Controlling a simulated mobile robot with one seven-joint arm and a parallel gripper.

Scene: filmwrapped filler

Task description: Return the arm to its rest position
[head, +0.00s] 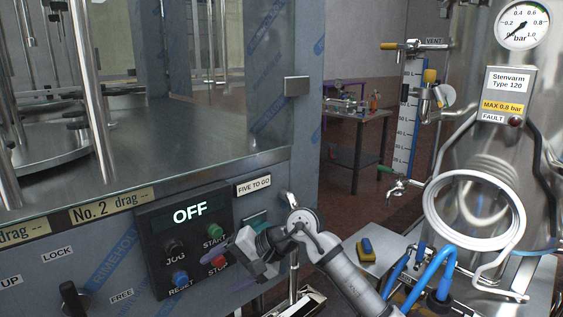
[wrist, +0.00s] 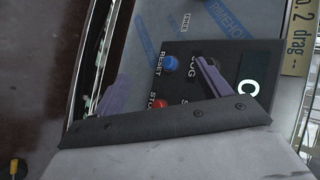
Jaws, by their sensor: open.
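My arm (head: 350,275) reaches up and left from the bottom of the head view. My gripper (head: 219,273) has two purple fingers spread apart, with nothing between them. It is in front of the lower right of the black control panel (head: 150,232), close to the red STOP button (head: 219,261). I cannot tell whether a finger touches the panel. In the wrist view the purple fingers (wrist: 163,88) stand apart on either side of the blue RESET button (wrist: 171,63) and the red STOP button (wrist: 160,104). The panel display (head: 190,212) reads OFF.
The machine cabinet with its glass window (head: 200,165) fills the left. A steel tank with a gauge (head: 520,24), a coiled hose (head: 475,212) and blue hoses (head: 432,272) stands at right. A table (head: 355,155) stands behind.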

